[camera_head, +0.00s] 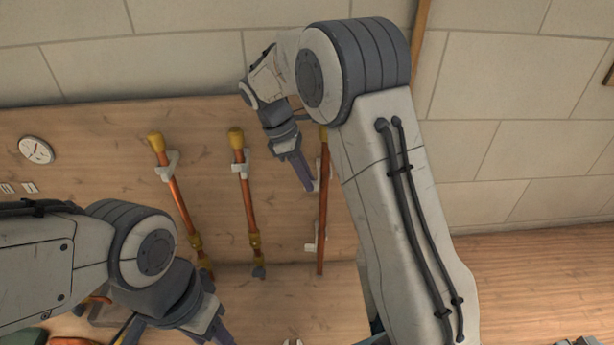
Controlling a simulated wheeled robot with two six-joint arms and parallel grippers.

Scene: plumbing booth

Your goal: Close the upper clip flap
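The right copper pipe (322,215) stands upright against the wooden board, its top partly hidden by my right arm. A white upper clip (318,183) is at this pipe, partly hidden by my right gripper. I cannot make out how its flap stands. A white lower clip (311,247) sits farther down the same pipe. My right gripper (307,187) points down, its tips close by the upper clip; I cannot tell if they touch. Its fingers show as one narrow strip. My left gripper (222,336) is low at the bottom edge, partly cut off, away from the clips.
Two more copper pipes, the left one (180,200) and the middle one (247,205), stand on the wooden board (100,130) in white clips with brass fittings. Tiled wall (530,150) is clear at right.

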